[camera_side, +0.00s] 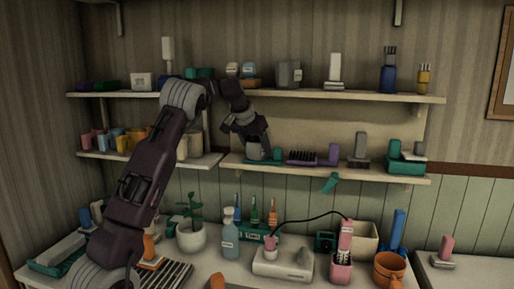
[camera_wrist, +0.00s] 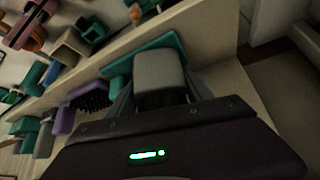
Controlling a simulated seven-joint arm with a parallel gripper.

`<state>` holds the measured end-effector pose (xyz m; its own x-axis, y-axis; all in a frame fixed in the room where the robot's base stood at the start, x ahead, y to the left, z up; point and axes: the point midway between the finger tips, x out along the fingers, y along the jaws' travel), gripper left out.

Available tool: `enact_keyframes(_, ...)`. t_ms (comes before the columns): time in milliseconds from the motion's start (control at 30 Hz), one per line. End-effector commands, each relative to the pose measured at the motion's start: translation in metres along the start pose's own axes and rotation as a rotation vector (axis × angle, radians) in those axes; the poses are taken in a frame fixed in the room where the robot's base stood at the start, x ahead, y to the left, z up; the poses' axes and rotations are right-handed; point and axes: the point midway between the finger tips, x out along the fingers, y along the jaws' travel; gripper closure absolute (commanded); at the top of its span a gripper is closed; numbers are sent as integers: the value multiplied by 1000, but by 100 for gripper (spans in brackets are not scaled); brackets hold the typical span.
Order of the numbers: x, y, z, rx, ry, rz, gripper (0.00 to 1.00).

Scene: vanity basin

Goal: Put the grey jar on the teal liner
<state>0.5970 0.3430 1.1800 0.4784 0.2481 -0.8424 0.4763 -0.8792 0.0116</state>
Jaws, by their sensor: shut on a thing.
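My gripper (camera_side: 254,142) is at the left end of the right-hand middle shelf and points down. It is shut on the grey jar (camera_side: 255,154). In the wrist view the jar (camera_wrist: 158,72) sits between the two fingers, and my gripper (camera_wrist: 160,96) covers its near part. The teal liner (camera_side: 273,162) lies flat on the shelf, showing to the right of the jar's base. In the wrist view the liner (camera_wrist: 120,69) shows beyond and beside the jar. The jar is over the liner or touching it; I cannot tell whether it rests there.
Grey and teal items stand further right. The upper shelf (camera_side: 350,97) is above. A crowded counter with a plant (camera_side: 191,233) is below.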

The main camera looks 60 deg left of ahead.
Motion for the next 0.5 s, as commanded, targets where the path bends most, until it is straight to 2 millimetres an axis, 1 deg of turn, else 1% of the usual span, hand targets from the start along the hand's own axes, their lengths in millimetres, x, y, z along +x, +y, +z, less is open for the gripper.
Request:
enact_keyframes(200, 2, -1, 1, 0, 2, -1, 100)
enact_keyframes(233, 2, -1, 1, 0, 2, -1, 36)
enact_keyframes(300, 2, -1, 1, 0, 2, -1, 22)
enact_keyframes(333, 2, -1, 1, 0, 2, -1, 20)
enact_keyframes(500, 2, 0, 1, 0, 1, 0, 20)
